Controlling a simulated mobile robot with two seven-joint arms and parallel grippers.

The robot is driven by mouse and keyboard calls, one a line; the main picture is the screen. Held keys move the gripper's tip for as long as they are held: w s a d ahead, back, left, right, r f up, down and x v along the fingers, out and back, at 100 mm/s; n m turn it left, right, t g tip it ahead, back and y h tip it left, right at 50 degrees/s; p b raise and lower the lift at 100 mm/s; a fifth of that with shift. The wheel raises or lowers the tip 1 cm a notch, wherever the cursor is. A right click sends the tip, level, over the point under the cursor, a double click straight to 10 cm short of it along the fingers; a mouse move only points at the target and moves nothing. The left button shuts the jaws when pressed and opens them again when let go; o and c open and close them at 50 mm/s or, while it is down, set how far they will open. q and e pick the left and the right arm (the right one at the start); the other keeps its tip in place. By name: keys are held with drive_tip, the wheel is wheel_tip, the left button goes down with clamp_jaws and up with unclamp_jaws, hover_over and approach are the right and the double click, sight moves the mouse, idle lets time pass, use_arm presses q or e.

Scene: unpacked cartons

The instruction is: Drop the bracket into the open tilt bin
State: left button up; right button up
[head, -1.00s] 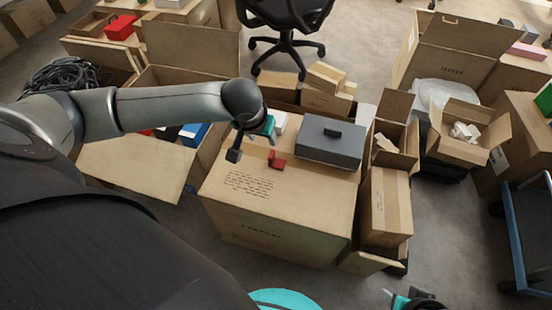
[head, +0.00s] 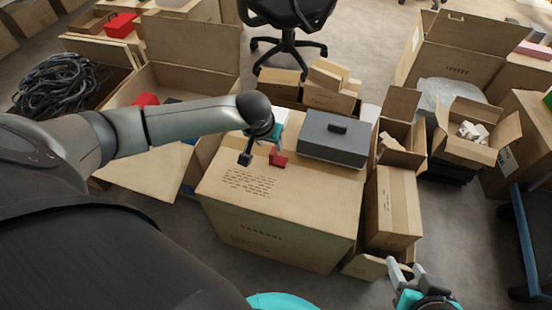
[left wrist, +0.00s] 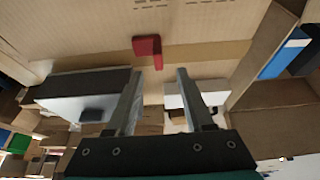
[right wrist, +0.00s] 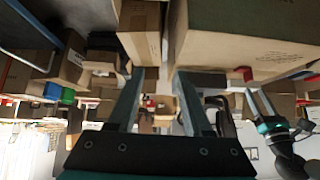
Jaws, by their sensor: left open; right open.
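The red bracket (head: 278,157) lies on top of the large carton, and its angled shape shows in the left wrist view (left wrist: 148,47). My left gripper (head: 262,152) is open and empty, just left of the bracket in the head view. The bracket appears beyond its fingertips in the left wrist view, not between them. A grey box with a black handle (head: 331,146) stands behind and right of the bracket; I cannot tell whether it is the tilt bin or has an opening. My right gripper (head: 408,273) is open and empty, low beside the carton.
The large carton (head: 290,232) has a clear front top. A white item (head: 279,116) sits at its back, partly hidden by my left arm. A blue-framed cart (head: 530,245) is far right; an open carton (head: 135,165) is left.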

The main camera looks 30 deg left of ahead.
sight(272, 151)
use_arm(q)
drive_tip(key=shift+w+f+b, duration=0.15)
drive_tip(key=shift+f+b, duration=0.25)
drive_tip(key=shift+f, duration=0.25)
drive_tip(key=shift+w+f+b, duration=0.25)
drive_tip(key=shift+f+b, duration=0.3)
drive_tip(key=shift+f, duration=0.15)
drive_tip(key=shift+w+f+b, duration=0.25)
drive_tip(key=shift+f+b, duration=0.3)
drive_tip(key=shift+f, duration=0.15)
drive_tip(key=shift+w+a+f+b, duration=0.1)
drive_tip(key=shift+w+f+b, duration=0.1)
drive_tip(key=shift+f+b, duration=0.25)
use_arm(e)
drive_tip(key=w+a+r+t+y, duration=0.1)
drive_tip(key=a+r+t+y, duration=0.1)
drive_tip(key=a+t, duration=0.4)
drive_tip(key=shift+w+a+r+y, duration=0.15)
drive_tip(key=shift+w+y, duration=0.2)
drive_tip(key=shift+y, duration=0.35)
use_arm(q)
drive_tip(key=shift+c, duration=0.4)
clamp_jaws()
